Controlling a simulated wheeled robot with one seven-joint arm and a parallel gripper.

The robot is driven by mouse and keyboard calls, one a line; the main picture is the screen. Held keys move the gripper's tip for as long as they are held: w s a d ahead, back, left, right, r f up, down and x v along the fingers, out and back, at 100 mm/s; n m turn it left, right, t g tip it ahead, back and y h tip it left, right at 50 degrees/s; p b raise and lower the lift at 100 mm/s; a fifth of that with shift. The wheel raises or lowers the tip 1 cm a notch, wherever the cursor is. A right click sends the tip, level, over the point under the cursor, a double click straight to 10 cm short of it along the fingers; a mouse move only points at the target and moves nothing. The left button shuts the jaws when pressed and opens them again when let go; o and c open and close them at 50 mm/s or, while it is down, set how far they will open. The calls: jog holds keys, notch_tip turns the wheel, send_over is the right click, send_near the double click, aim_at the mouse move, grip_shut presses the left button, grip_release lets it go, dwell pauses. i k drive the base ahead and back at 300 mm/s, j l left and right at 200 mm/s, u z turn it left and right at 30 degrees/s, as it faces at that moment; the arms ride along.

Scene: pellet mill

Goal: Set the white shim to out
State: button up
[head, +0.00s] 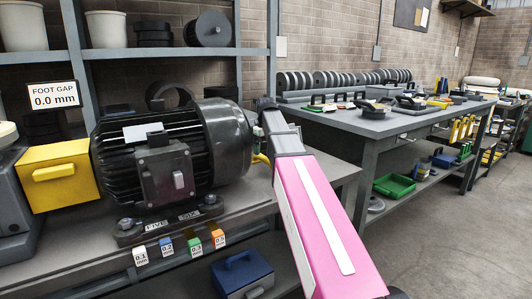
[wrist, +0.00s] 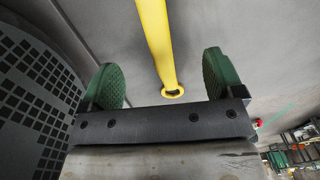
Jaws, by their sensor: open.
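The white shim (head: 139,254) is a small block labelled 0.1 mm, at the left of a row on the front edge of the bench. Blue (head: 166,246), green (head: 194,245) and orange (head: 218,239) shims sit to its right, with their own labels. The black motor (head: 165,155) stands on the bench behind them. In the wrist view my gripper (wrist: 165,80) is open, its green pads wide apart. A yellow bar with a ringed end (wrist: 155,40) shows between the pads, touching neither. In the head view my fingers are hidden beyond my pink arm. The white shim is not visible in the wrist view.
A sign (head: 53,94) reads FOOT GAP 0.0 mm. A yellow box (head: 60,172) stands left of the motor. A blue box (head: 242,274) lies below the bench edge. A long workbench (head: 375,127) with tools is at the back right; the floor at right is clear.

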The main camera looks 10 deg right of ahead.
aim_at(139, 252)
jog(key=k, duration=1)
